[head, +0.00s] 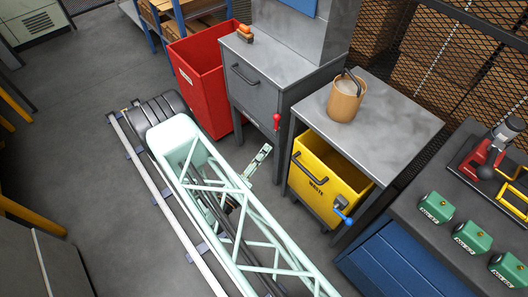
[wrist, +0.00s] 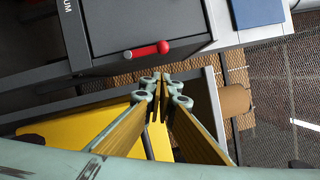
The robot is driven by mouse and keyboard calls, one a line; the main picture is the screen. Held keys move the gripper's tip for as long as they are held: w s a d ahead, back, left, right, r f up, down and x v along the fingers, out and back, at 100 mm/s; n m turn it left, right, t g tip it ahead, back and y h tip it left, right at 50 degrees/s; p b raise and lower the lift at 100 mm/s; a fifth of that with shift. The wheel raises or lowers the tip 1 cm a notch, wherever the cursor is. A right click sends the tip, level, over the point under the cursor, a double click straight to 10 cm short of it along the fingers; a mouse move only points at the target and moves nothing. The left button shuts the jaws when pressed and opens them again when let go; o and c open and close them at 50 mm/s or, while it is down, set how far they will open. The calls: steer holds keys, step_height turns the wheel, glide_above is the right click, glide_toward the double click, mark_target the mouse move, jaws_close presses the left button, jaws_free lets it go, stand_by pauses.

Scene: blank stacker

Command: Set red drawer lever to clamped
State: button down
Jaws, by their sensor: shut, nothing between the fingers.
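The red lever (head: 277,121) is on the front of the grey drawer cabinet (head: 255,90), at its right edge. In the head view its round knob is at the top and its shaft points down. In the wrist view the red lever (wrist: 150,49) lies nearly level, with its knob to the right and its grey pivot end to the left. My gripper (wrist: 161,78) is shut and empty, its tips just below the lever in the wrist view and apparently apart from it. In the head view my gripper (head: 266,149) is below and left of the lever.
A yellow waste bin (head: 325,172) with a blue lever (head: 343,216) sits under the table to the right. A brown container (head: 345,98) stands on that table. A red bin (head: 203,75) stands left of the cabinet.

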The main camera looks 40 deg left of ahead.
steer(key=b, duration=0.1)
glide_toward(277, 123)
steer(key=w+d+r, duration=0.1)
steer(key=w+d, duration=0.2)
steer(key=w, duration=0.1)
steer(key=shift+w+a+r+b, duration=0.3)
steer(key=shift+w+a+r, duration=0.15)
steer(key=shift+w+a, duration=0.15)
steer(key=shift+w+a+r+b, duration=0.3)
steer(key=shift+w+a+r, duration=0.15)
steer(key=shift+a, duration=0.25)
steer(key=shift+w, duration=0.15)
steer(key=shift+a, duration=0.15)
